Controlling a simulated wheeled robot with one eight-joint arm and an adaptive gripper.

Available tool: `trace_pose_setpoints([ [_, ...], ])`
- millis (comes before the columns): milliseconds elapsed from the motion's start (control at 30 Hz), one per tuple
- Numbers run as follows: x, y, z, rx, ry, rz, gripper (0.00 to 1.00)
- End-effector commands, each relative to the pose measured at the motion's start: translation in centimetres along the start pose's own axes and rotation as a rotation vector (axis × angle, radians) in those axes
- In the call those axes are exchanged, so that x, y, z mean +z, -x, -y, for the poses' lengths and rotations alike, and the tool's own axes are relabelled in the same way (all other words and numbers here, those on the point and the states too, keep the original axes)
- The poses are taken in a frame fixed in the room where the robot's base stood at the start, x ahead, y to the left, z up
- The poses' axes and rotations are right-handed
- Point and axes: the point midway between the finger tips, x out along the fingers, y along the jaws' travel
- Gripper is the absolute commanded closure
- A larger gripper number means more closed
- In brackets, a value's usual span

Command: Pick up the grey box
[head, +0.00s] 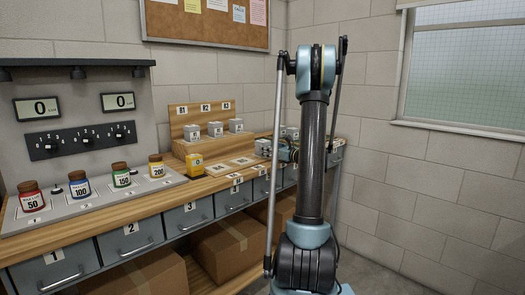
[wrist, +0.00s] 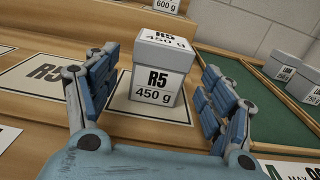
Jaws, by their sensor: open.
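A grey box (wrist: 157,75) labelled R5 450 g stands upright on the wooden counter in the wrist view. My gripper (wrist: 157,82) is open, with one blue finger on each side of the box. Gaps show between the fingers and the box, so it is not gripped. The box's lower front is in view; its far side is hidden. In the head view, a grey box (head: 263,147) stands on the counter just left of my gripper (head: 287,151), which is partly hidden by my arm.
A green-lined tray (wrist: 246,85) with grey boxes is close on the right. A wooden riser (head: 180,148) carries several grey boxes behind.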

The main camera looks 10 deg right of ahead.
Motion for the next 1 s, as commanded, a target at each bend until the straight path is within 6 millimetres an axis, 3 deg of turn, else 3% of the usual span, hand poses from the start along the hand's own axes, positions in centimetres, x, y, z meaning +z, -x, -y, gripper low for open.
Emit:
trace_pose_setpoints([
  [333, 0.0, -4.7, -0.1, 0.002, 0.000, 0.000, 0.25],
  [600, 0.0, -5.1, 0.0, 0.000, 0.000, 0.000, 0.25],
  [900, 0.0, -5.1, 0.0, 0.000, 0.000, 0.000, 0.88],
  [1000, 0.0, -5.1, 0.0, 0.000, 0.000, 0.000, 0.88],
])
